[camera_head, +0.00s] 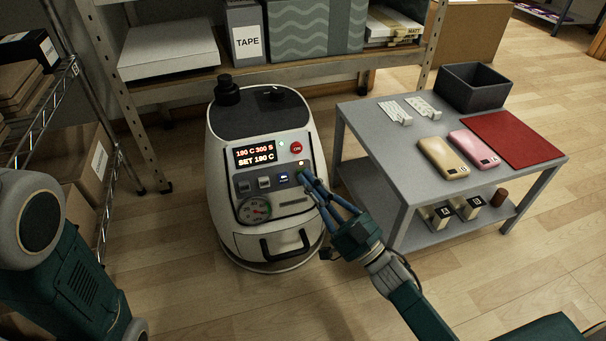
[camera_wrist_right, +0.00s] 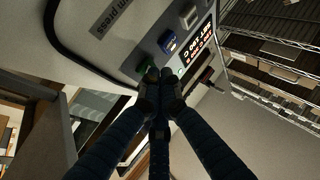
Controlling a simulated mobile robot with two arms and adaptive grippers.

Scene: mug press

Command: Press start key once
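The mug press (camera_head: 222,135) is a white rounded machine with a dark control panel. Its display (camera_head: 255,155) reads 190 C 300 S and SET 190 C. Two grey keys and a blue key (camera_head: 284,180) sit in a row below it. In the right wrist view a green key (camera_wrist_right: 144,76) shows beside the blue key (camera_wrist_right: 168,42). My right gripper (camera_head: 304,178) has its fingertips together at the right end of the key row; its tips (camera_wrist_right: 160,75) partly cover the green key. I cannot tell whether they touch it. My left gripper is out of view.
A red button (camera_head: 296,148) sits above the key row, a dial (camera_head: 254,209) and drawer handle (camera_head: 285,246) below. A grey table (camera_head: 366,119) on the right holds two phone-like items, a red mat (camera_head: 515,138) and a dark bin (camera_head: 473,88). Shelves stand behind and left.

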